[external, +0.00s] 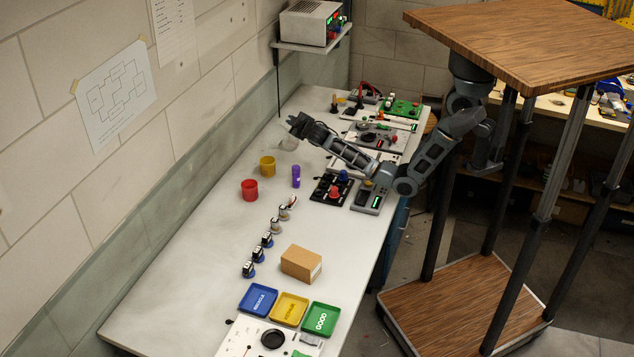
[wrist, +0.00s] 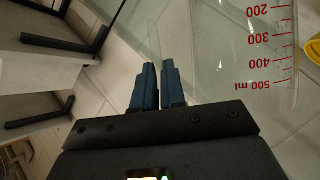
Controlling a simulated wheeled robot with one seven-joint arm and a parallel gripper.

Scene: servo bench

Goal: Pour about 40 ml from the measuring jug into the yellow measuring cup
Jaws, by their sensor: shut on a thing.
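The clear measuring jug (external: 289,143) shows faintly below my gripper (external: 294,125) near the wall side of the bench. In the wrist view, the jug (wrist: 220,65) fills the upper right, with red marks up to 500 ml that read upside down. My gripper's fingers (wrist: 158,75) are close together on a clear part of the jug, which looks like its handle. The jug's tilt and liquid level are hard to tell. The yellow measuring cup (external: 267,167) stands on the bench left of and nearer the camera than the jug. Its yellow edge (wrist: 314,48) shows at the wrist view's right border.
A red cup (external: 250,189) and a purple cylinder (external: 296,176) stand near the yellow cup. Control panels (external: 331,188) line the right side. Several small servos (external: 267,240), a cardboard box (external: 301,263) and coloured trays (external: 258,299) lie nearer the camera. The left bench strip is clear.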

